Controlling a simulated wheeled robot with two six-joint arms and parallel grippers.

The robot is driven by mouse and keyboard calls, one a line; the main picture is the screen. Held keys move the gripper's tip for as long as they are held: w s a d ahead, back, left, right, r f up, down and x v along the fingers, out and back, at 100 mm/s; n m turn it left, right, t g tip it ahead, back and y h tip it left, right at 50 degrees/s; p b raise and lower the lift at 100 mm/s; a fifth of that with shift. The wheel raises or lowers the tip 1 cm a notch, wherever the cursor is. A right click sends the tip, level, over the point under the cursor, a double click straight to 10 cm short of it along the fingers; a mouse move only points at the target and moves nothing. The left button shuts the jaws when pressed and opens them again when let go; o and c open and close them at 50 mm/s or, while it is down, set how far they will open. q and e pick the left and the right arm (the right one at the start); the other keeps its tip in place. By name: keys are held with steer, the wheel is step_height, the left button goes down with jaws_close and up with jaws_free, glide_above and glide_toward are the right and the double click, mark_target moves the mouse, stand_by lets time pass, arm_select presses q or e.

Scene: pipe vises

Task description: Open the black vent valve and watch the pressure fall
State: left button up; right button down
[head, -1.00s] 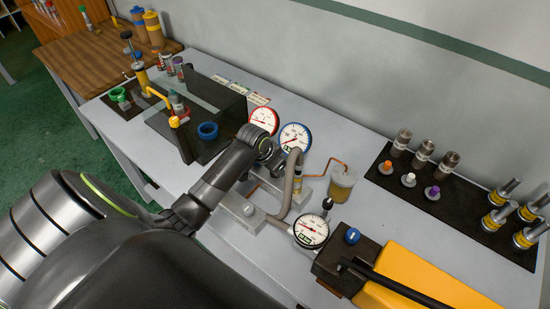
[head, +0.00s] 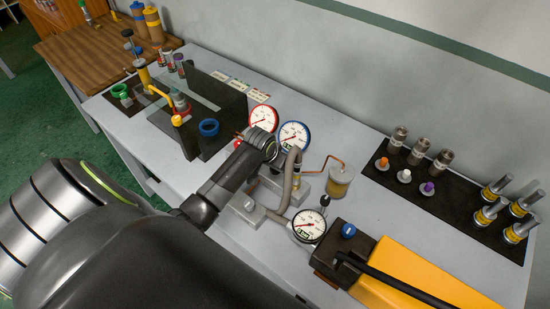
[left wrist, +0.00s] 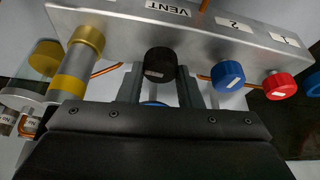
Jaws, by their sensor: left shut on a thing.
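The black vent valve knob (left wrist: 160,65) sits below the VENT label on a grey metal manifold (left wrist: 215,37) in the left wrist view. My left gripper (left wrist: 160,78) has one finger on each side of the knob and is shut on it. In the head view my left arm's wrist hides the gripper and the knob. A red-rimmed gauge (head: 263,118) and a blue-rimmed gauge (head: 294,136) stand just behind my wrist. Another round gauge (head: 309,226) is at the yellow pump (head: 400,275). The needle readings are too small to tell. My right gripper is not in view.
A blue knob (left wrist: 228,74) and a red knob (left wrist: 280,85) sit right of the black knob. A brass-ended cylinder (left wrist: 78,65) is close on its left. A grey hose (head: 289,180) and an amber cup (head: 340,181) stand near my wrist. A dark tray (head: 455,200) holds fittings.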

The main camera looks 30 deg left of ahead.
arm_select(q)
steer(key=o, duration=1)
steer(key=b+v, duration=0.2)
steer(key=v, duration=1.5)
steer(key=shift+s+r, duration=0.15)
